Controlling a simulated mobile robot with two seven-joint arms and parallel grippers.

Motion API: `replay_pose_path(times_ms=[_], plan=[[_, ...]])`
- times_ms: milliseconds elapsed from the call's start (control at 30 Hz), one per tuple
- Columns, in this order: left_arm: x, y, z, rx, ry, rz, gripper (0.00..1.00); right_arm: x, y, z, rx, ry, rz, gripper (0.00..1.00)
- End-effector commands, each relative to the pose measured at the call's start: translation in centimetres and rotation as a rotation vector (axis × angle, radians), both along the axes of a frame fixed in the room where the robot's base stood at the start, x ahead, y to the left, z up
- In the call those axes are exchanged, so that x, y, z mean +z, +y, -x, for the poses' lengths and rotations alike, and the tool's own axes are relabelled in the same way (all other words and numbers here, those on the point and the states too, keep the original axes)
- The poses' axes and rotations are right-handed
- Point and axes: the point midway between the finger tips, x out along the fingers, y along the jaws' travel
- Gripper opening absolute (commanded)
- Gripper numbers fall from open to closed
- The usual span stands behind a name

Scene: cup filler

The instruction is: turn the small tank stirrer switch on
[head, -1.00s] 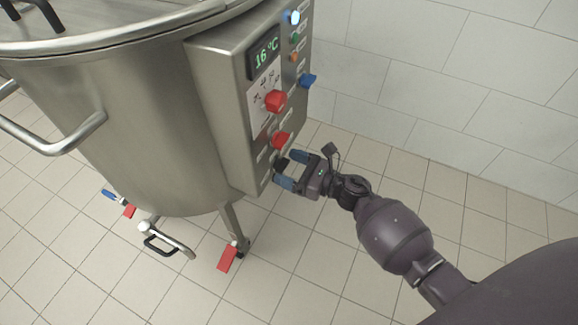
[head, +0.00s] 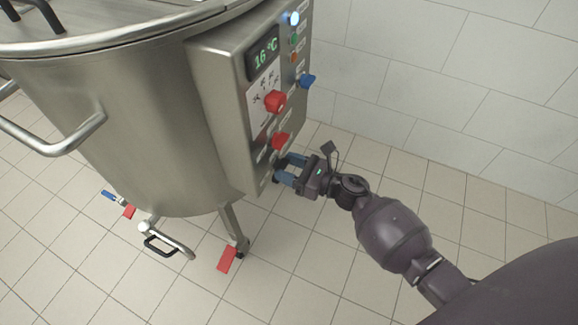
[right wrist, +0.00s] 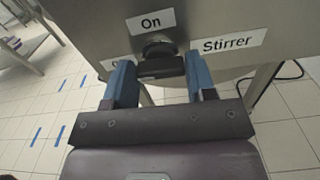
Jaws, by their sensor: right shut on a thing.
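The small tank (head: 125,115) is a steel vessel with a control box (head: 225,110) on its right side. In the right wrist view the stirrer switch (right wrist: 160,52) is a black knob at the box's lower edge, below an "On" label (right wrist: 151,22) and left of a "Stirrer" label (right wrist: 228,42). My right gripper (head: 283,171) is at the lower part of the box, its blue fingers (right wrist: 160,80) on either side of the knob and shut on it. In the head view the fingers mostly hide the knob. My left gripper is not in view.
A display (head: 264,53) reads 16 °C. The tiled wall (head: 450,90) stands behind; the floor to the right is clear.

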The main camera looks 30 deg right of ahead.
Motion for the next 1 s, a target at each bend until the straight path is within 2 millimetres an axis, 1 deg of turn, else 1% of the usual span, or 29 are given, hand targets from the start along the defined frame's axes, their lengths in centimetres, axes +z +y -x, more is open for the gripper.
replay_pose_path(times_ms=[267,600,1000], plan=[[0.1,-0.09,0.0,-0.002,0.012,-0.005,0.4,0.12,-0.04,-0.03,0.002,0.112,-0.144,0.27],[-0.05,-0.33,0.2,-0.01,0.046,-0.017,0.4,0.1,-0.16,-0.1,0.001,0.309,-0.395,0.27],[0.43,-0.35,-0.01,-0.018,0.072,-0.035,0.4,0.04,-0.25,-0.17,0.0,0.544,-0.696,0.27]])
